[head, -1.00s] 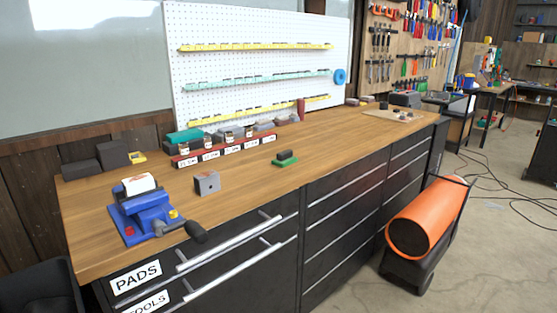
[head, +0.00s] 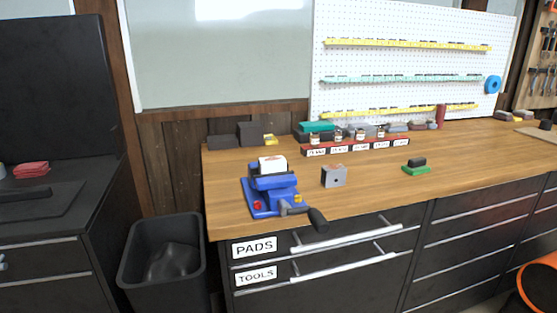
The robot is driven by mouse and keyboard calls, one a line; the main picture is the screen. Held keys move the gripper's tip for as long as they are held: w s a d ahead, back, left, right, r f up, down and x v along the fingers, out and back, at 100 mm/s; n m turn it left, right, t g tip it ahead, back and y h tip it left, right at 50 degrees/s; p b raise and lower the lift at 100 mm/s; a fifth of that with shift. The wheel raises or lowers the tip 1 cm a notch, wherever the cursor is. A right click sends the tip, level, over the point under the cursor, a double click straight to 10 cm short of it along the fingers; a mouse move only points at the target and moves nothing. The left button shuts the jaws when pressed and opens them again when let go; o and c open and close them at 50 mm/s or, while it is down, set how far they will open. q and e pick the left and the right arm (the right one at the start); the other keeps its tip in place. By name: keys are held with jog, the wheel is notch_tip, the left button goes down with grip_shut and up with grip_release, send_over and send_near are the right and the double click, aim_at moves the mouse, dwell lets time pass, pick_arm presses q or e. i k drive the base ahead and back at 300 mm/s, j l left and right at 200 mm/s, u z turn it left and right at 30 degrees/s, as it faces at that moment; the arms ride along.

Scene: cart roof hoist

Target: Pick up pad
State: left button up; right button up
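A drawer labelled PADS (head: 254,247) is shut at the top left of the workbench front, with a long silver handle (head: 352,238). Below it is a shut drawer labelled TOOLS (head: 256,274). A small green block with a dark top (head: 416,167) lies on the bench top; I cannot tell whether it is the pad. A flat red item (head: 31,169) lies on the dark counter at the far left; I cannot tell what it is either. Neither of my grippers is in view.
The wooden bench top (head: 470,152) carries a blue vise-like device (head: 270,193) with a dark-ended lever, a grey block (head: 334,176) and a red labelled rack (head: 355,147). A black bin (head: 165,262) stands between bench and dark counter. An orange cylinder (head: 540,285) is at lower right.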

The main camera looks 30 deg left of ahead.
aim_at(417, 166)
jog(key=u, duration=0.35)
jog(key=i+l+u, duration=0.15)
jog(key=u, duration=0.3)
jog(key=l+u, duration=0.3)
jog(key=u, duration=0.15)
jog(key=i+l+u, duration=0.2)
jog(key=l, duration=0.15)
jog(key=l+u, duration=0.25)
jog(key=l, duration=0.15)
jog(key=l+u, duration=0.15)
jog(key=l, duration=0.6)
jog(key=k+l+u, duration=0.1)
jog(key=l, duration=0.65)
